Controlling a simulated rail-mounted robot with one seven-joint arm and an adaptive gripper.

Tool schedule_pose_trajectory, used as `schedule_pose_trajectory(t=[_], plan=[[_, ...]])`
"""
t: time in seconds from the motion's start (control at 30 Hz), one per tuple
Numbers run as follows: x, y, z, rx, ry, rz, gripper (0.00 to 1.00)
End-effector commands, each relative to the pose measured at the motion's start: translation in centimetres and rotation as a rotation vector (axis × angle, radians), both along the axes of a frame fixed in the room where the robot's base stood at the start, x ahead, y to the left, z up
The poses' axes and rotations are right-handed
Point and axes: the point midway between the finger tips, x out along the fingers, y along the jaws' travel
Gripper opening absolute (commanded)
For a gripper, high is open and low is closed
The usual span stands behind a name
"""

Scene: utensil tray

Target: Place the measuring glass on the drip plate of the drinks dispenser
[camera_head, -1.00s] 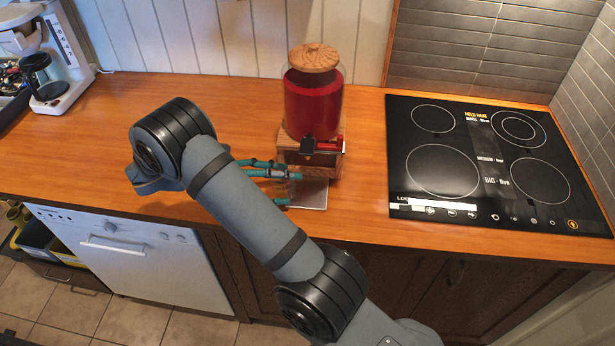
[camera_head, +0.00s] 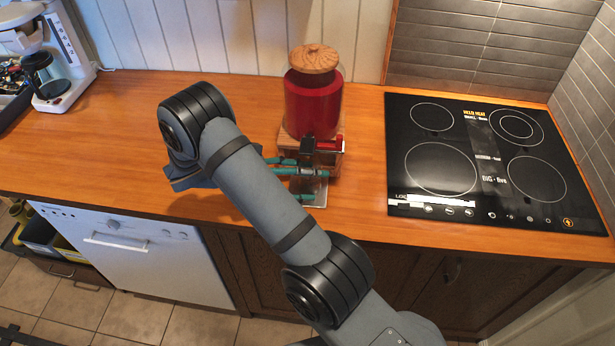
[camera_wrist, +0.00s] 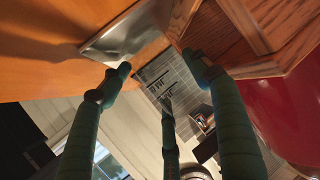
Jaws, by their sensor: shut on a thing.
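The drinks dispenser (camera_head: 314,105) stands on the counter, a red-filled container with a wooden lid and wooden base. Its metal drip plate (camera_head: 319,198) lies in front of the base and shows in the wrist view (camera_wrist: 125,35). My gripper (camera_head: 318,182), with green fingers, reaches in from the left, in front of the base and over or beside the plate. In the wrist view the fingers (camera_wrist: 160,85) are shut on the measuring glass, which is clear and hard to make out. I cannot tell whether the glass touches the plate.
The black cooktop (camera_head: 475,155) lies to the right. A white coffee maker (camera_head: 62,75) stands at the far left. The dispenser's tap with its red part (camera_head: 328,145) is close above my fingers. The counter (camera_head: 215,90) behind my arm is clear.

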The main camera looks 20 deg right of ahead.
Motion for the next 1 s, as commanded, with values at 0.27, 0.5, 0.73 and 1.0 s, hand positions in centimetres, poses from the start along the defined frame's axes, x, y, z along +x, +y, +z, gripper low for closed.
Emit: schedule_pose_trajectory(t=[0.27,0.5,0.73,1.0], plan=[[0.0,0.0,-0.3,0.0,0.001,0.001,0.7],[0.0,0.0,-0.2,0.0,0.001,0.001,0.7],[0.1,1.4,0.3,0.001,-0.003,0.005,0.7],[-0.1,6.9,2.6,0.003,-0.004,0.006,0.7]])
